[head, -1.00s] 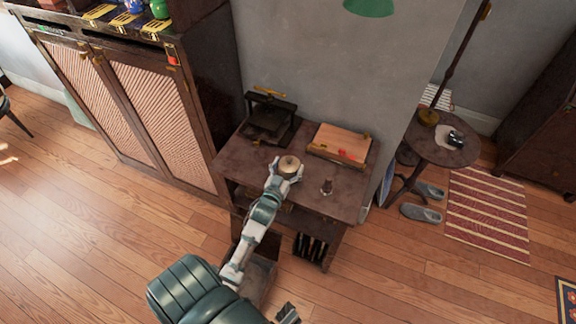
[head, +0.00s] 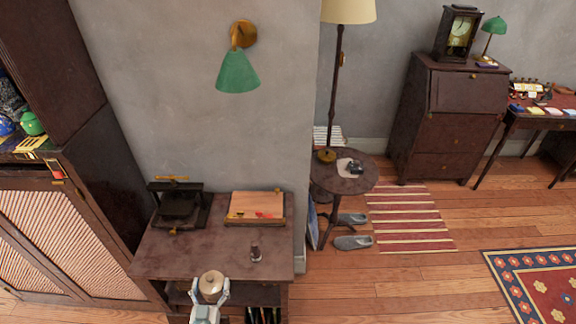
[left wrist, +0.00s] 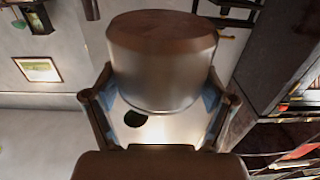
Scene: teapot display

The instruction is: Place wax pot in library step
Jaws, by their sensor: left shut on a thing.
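In the left wrist view the pot (left wrist: 160,70) fills the middle, with a finger on each side and a brown flat end at the top. I cannot make out a library step for certain in either view. My right gripper is not in view.
The dark table (head: 190,251) bears a black press (head: 178,205), a wooden board (head: 254,207) and a small dark bottle (head: 256,252). A round side table (head: 335,180), slippers (head: 352,242) and a striped rug (head: 410,220) lie to the right. Floor between the rugs is clear.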

